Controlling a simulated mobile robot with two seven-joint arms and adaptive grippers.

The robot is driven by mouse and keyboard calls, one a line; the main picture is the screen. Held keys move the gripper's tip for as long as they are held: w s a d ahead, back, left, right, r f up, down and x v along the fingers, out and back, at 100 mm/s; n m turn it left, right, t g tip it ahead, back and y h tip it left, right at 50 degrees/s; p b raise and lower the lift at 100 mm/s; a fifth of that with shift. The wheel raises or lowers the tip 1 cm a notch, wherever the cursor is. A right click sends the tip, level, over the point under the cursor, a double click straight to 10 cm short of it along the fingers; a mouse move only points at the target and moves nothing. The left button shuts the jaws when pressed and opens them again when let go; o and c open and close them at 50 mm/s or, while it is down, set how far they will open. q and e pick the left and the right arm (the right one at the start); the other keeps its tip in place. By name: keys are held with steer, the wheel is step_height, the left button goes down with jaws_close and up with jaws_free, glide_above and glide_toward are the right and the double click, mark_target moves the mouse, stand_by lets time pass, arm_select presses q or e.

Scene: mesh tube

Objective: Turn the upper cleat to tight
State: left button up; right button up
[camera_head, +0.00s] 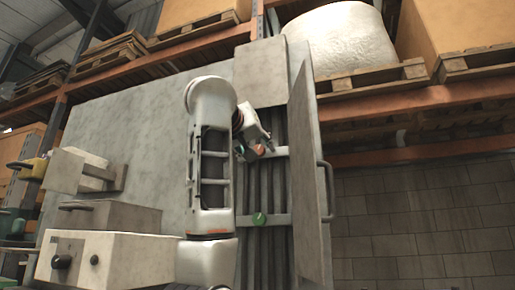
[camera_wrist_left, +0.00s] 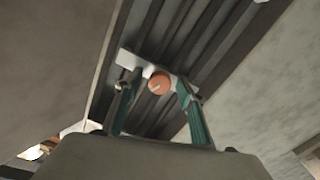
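The upper cleat is a pale bar (camera_head: 279,152) across dark vertical cables, with a round orange knob (camera_head: 261,150). In the left wrist view the orange knob (camera_wrist_left: 159,84) shows a pale line on its face, and its pale bar (camera_wrist_left: 131,62) runs behind it. My left gripper (camera_head: 256,137) is at the upper cleat, partly hidden by my own arm. In the left wrist view its two teal fingers (camera_wrist_left: 154,88) are apart, one on each side of the knob, with gaps visible. A lower cleat with a green knob (camera_head: 260,219) sits below. My right gripper is out of view.
The cables run in an open cabinet; its door (camera_head: 305,170) with a handle (camera_head: 327,190) stands open at the right. A grey panel (camera_head: 140,125) is left of the cabinet. A grey box with black knobs (camera_head: 105,258) stands at lower left. Pallet racks are behind.

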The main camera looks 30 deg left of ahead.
arm_select(q)
steer(key=c, duration=1.1)
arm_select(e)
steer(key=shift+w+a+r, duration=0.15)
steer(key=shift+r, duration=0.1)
